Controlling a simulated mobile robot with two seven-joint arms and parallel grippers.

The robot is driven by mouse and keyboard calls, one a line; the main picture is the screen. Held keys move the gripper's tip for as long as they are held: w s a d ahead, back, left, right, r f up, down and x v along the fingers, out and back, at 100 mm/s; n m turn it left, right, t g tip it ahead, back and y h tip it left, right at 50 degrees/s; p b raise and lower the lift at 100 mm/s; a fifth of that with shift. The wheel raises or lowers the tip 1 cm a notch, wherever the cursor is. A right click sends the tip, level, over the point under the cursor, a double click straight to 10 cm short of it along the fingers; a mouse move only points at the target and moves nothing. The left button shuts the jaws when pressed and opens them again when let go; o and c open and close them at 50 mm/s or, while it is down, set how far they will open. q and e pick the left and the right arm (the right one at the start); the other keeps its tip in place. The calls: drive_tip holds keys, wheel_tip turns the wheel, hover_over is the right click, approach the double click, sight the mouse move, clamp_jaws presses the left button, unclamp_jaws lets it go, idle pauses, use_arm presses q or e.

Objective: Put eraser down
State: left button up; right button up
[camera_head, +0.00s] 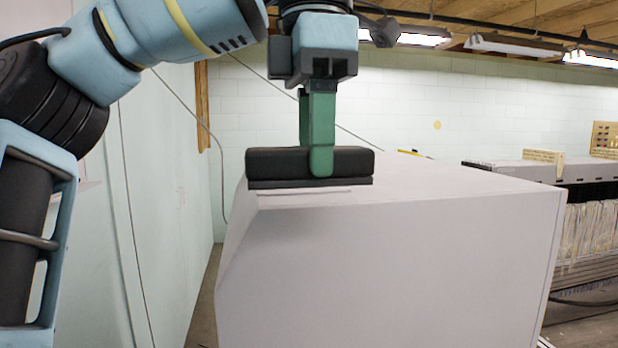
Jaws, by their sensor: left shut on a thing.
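A black, block-shaped eraser (277,163) is at the near top edge of a large pale grey cabinet (400,250) in the head view. My left gripper (321,160) has green fingers that point down and are shut on the eraser, right of its middle. The eraser lies level, its long side running left to right. Its underside meets or sits just above the cabinet top; I cannot tell whether it touches. My right gripper does not show.
The cabinet top (440,182) is mostly bare, with a small yellow item (413,153) at its far edge. A pale wall (150,240) stands close on the left. On the right is a dark rack (590,230) with small wooden pieces (543,158) on top.

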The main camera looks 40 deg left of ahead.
use_arm(q)
drive_tip(key=w+a, duration=0.2)
drive_tip(key=w, duration=0.1)
drive_tip(key=w+a, duration=0.3)
drive_tip(key=w+a+f, duration=0.1)
drive_tip(key=w+a, duration=0.1)
drive_tip(key=a, duration=0.1)
drive_tip(key=shift+w+f, duration=0.1)
drive_tip(key=shift+w, duration=0.3)
drive_tip(key=shift+w+a+f, duration=0.1)
drive_tip(key=shift+w+a, duration=0.1)
drive_tip(key=shift+a, duration=0.05)
drive_tip(key=shift+f, duration=1.65)
drive_tip(key=shift+f, duration=0.1)
drive_tip(key=o, duration=0.4)
drive_tip(key=shift+f, duration=0.1)
drive_tip(key=o, duration=0.5)
drive_tip(key=shift+r, duration=3.95)
